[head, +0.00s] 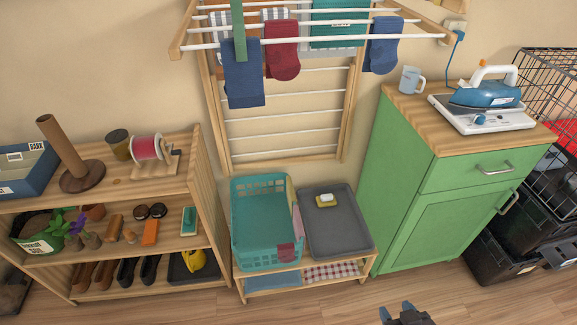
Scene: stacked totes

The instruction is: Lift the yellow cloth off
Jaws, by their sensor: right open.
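No thing in the head view can be made out for certain as the yellow cloth. A small yellow item (193,262) lies on the dark tray at the bottom of the left shelf; its shape is too small to tell. Black stacked totes (503,258) stand on the floor at the right, beside the green cabinet and partly cut off by the picture edge. My right gripper (398,311) shows at the bottom edge, open and empty, over the floor and apart from everything. My left gripper is not in view.
A green cabinet (410,205) carries an iron (487,93) and a mug (411,80). A wire crate (540,75) is at the right. A low rack holds a teal basket (262,243) and grey tray (340,245). Bare floor (310,305) lies in front.

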